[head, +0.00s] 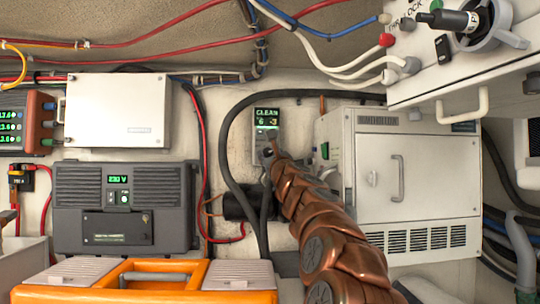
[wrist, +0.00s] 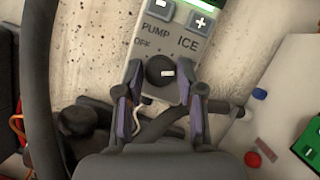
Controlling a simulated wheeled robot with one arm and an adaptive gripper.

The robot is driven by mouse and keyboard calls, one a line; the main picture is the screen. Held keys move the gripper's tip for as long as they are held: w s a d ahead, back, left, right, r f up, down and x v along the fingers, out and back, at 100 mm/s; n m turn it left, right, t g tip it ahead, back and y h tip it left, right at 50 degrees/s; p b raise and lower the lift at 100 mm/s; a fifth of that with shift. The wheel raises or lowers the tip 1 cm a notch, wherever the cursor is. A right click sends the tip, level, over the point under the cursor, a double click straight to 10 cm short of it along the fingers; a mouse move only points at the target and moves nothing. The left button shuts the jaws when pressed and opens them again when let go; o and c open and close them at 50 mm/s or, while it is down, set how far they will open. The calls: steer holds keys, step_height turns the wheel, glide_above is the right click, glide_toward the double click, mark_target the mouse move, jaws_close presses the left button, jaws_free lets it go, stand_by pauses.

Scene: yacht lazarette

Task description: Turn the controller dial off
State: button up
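The controller (head: 267,118) is a narrow grey unit on the back wall with a lit green display reading CLEAN. Its lower part is hidden by my arm in the head view. In the wrist view, its panel (wrist: 172,45) has minus and plus buttons and the labels PUMP, OFF and ICE. The black round dial (wrist: 159,71) has a white mark on its right side, towards ICE and away from OFF. My gripper (wrist: 160,84) is open, with one finger on each side of the dial and small gaps visible. In the head view, my gripper (head: 268,156) is at the controller's lower end.
A thick black hose (head: 229,150) curves close left of the controller. A white cabinet (head: 400,175) stands close on the right. A grey power unit (head: 125,207) and an orange toolbox (head: 150,283) are at left. A white box (head: 455,60) hangs at upper right.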

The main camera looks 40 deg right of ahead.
jaws_close()
